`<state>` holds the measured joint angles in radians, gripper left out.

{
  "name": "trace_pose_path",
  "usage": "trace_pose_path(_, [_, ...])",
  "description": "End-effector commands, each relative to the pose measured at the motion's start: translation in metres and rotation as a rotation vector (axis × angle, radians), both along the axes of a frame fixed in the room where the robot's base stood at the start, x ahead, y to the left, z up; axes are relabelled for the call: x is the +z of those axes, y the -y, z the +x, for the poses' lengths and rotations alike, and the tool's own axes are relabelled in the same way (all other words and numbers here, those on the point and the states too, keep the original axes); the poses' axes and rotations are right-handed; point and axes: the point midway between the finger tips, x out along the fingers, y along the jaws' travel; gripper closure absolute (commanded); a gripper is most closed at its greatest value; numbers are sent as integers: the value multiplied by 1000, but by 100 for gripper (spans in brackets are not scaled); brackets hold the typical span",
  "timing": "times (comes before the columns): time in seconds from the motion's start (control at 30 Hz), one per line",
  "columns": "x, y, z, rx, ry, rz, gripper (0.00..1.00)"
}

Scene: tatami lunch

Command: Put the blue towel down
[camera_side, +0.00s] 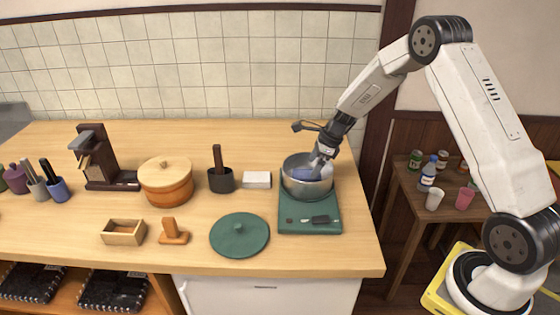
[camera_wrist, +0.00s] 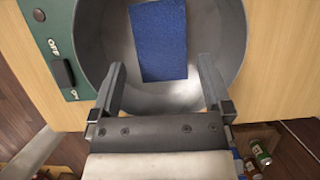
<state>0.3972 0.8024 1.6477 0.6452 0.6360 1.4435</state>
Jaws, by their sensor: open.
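The blue towel (camera_wrist: 158,40) lies flat inside a steel pot; part of it also shows in the side view (camera_side: 303,174). The pot (camera_side: 294,186) stands on a green stove (camera_side: 311,226) near the right end of the counter, and its inside wall shows in the wrist view (camera_wrist: 232,48). My gripper (camera_wrist: 160,88) is open, with its two fingers apart over the near rim of the pot. The towel is beyond the fingertips and not between them. In the side view my gripper (camera_side: 321,166) reaches into the pot's opening from the upper right.
A green round lid (camera_side: 240,235) lies left of the stove. A white block (camera_side: 257,180), a dark cup (camera_side: 221,180) and an orange lidded pot (camera_side: 166,181) stand further left. A side table (camera_side: 404,186) with cans and cups is at the right.

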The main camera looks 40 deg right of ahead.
Motion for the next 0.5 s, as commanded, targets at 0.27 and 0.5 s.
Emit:
trace_pose_path(0.27, [41, 12, -12, -1, 1, -1, 0])
trace_pose_path(0.5, [66, 20, -20, -1, 1, -1, 0])
